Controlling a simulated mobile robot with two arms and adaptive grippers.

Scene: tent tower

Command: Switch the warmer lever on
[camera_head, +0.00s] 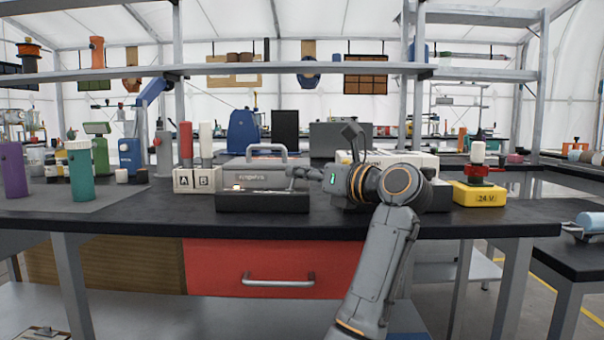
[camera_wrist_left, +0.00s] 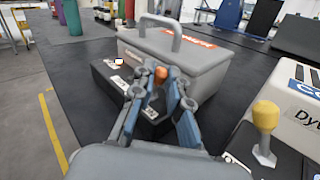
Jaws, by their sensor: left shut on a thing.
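A low black box (camera_head: 262,203) stands at the front edge of the dark bench top; it also shows in the wrist view (camera_wrist_left: 104,78). A small white light (camera_wrist_left: 118,61) is on its top. A lever with an orange tip (camera_wrist_left: 161,73) stands at the box, between my left gripper's fingers (camera_wrist_left: 160,92). My left gripper (camera_head: 298,174) reaches in over the right end of the box and is shut on this lever. The fingers hide the lever's lower part, so I cannot tell its exact tilt. My right gripper is in neither view.
A grey case with a handle (camera_head: 266,172) stands right behind the black box. White blocks (camera_head: 197,180) are at left. A yellow 24 V box (camera_head: 479,193) is at right. A yellow-knobbed lever (camera_wrist_left: 265,116) stands beside my gripper in the wrist view.

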